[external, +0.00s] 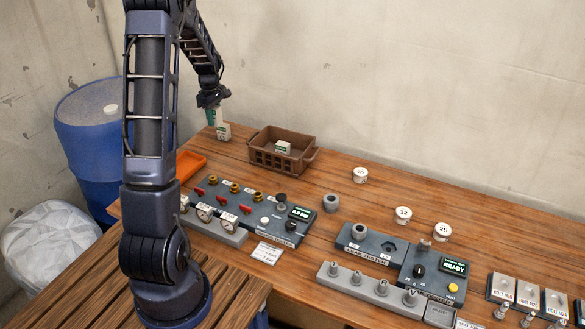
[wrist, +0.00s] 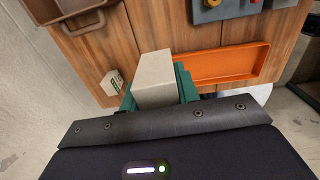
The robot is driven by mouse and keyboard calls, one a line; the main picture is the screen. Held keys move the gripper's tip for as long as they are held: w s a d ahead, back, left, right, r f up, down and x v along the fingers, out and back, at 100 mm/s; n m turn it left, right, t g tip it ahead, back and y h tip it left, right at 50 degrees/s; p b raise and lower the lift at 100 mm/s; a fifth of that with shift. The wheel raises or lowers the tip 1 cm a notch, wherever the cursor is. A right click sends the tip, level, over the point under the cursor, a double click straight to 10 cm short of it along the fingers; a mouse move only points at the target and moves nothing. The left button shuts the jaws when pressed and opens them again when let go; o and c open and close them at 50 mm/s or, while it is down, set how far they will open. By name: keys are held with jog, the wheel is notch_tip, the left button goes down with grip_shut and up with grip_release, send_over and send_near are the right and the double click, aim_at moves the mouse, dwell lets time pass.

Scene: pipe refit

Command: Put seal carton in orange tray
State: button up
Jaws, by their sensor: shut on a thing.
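My gripper (external: 211,112) is above the far left part of the workbench in the external view. In the wrist view its green fingers (wrist: 158,98) are shut on a pale carton (wrist: 155,78), held up off the table. Its label is not visible there, so I cannot tell if it is the seal carton. The orange tray (external: 190,163) lies on the bench's left side, partly behind my arm. In the wrist view the tray (wrist: 225,64) is just right of the held carton and looks empty.
Another small white-and-green carton (external: 223,131) stands on the bench near my gripper; it also shows in the wrist view (wrist: 112,82). A brown crate (external: 280,160) holds a carton (external: 283,147). A valve panel (external: 250,210) stands in front of the crate.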

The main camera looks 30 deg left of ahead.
jog(key=s+a, duration=1.2)
jog(key=s, duration=0.3)
jog(key=f, duration=1.9)
jog(key=shift+w+a+f, duration=0.15)
jog(key=shift+a, duration=0.05)
jog(key=shift+f, duration=0.1)
jog(key=o, duration=1)
jog(key=shift+c, duration=0.2)
notch_tip(320, 180, up, 12)
jog(key=shift+d+r, duration=0.1)
jog(key=shift+r, duration=0.1)
